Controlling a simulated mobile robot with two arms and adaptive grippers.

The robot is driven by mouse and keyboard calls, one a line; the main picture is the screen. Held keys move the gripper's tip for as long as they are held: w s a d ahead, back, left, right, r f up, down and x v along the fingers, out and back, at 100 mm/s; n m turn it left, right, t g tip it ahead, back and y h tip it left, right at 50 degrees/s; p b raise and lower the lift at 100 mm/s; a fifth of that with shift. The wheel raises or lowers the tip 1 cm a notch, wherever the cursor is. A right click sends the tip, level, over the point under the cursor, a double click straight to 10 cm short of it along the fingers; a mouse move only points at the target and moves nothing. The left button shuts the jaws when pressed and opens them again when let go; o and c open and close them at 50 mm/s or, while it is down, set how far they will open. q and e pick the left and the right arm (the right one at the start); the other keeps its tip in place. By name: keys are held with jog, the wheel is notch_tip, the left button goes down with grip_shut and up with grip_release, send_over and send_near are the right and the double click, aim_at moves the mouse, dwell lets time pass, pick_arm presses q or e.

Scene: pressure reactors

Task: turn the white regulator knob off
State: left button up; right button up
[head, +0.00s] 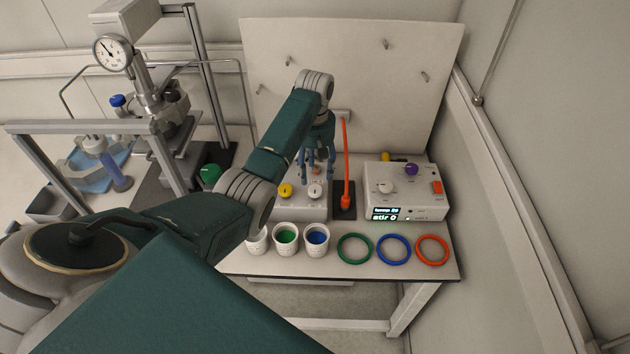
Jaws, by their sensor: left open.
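A pale box (305,209) on the bench carries a yellow knob (286,190) and a white knob (315,191) on its top. My left gripper (318,172) is open and points down above the rear of this box, just behind and above the white knob. It appears apart from the knob, though the gap is hard to judge. The gripper and arm hide the back of the box. Another white knob (386,187) sits on the display unit (405,196) to the right. My right gripper is not in view.
An orange upright tool (346,180) stands between the two boxes. Cups with green (287,238) and blue (317,239) contents and green (355,248), blue (393,249) and orange (432,249) rings lie along the front. A pegboard (350,60) stands behind.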

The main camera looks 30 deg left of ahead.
pick_arm(q)
notch_tip(320, 180, up, 5)
jog(key=shift+r, duration=0.1)
dwell(0.6)
